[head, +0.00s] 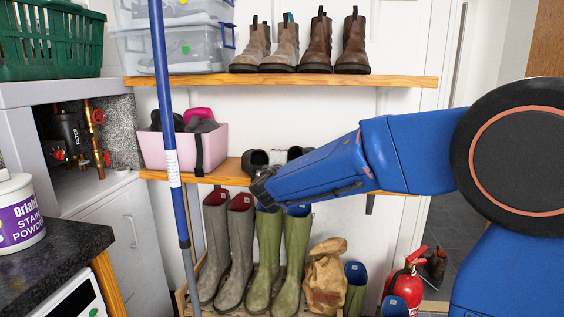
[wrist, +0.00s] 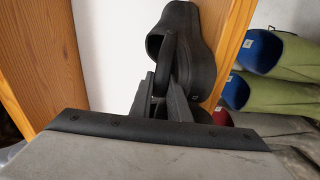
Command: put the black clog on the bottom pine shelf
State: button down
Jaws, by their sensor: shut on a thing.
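The black clog (head: 257,158) is at the lower pine shelf (head: 225,172) in the head view, partly hidden by my arm. In the wrist view the black clog (wrist: 186,42) shows with its opening and strap, in front of a pine board (wrist: 230,45). My gripper (head: 263,183) is shut on the clog; its dark fingers (wrist: 162,92) meet the clog's near end in the wrist view. I cannot tell whether the clog touches the shelf.
A pink basket (head: 160,152) stands left on the lower shelf. Another dark shoe (head: 297,153) shows behind my arm. Ankle boots (head: 317,45) stand on the upper shelf (head: 280,82). Tall wellies (head: 265,255) stand below. A blue pole (head: 163,80) rises in front at left.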

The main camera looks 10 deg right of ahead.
jog(key=shift+f, duration=0.1)
jog(key=c, duration=1.6)
grip_release()
jog(key=v, duration=1.7)
jog(key=s+d+f+m+g+h, duration=0.1)
jog(key=s+d+f+m+g, duration=0.25)
jog(key=d, duration=0.35)
jog(key=s+d+f+m+g+h, duration=0.1)
jog(key=s+d+f+m+g, duration=0.15)
jog(key=s+d, duration=0.35)
jog(key=s+d+f+m+g+h, duration=0.15)
jog(key=s+d+f, duration=0.25)
jog(key=d, duration=0.4)
jog(key=s+d+f+m+g+y, duration=0.35)
jog(key=s+f, duration=0.35)
jog(key=s, duration=0.4)
jog(key=s+a+f+m+y, duration=0.1)
jog(key=s+a, duration=0.1)
jog(key=s+a+m+y, duration=0.1)
jog(key=s+a, duration=0.1)
jog(key=s+a+f+m+g+y, duration=0.1)
jog(key=s+a+y, duration=0.1)
jog(key=s, duration=0.1)
jog(key=shift+f+m, duration=0.35)
jog(key=shift+m, duration=0.05)
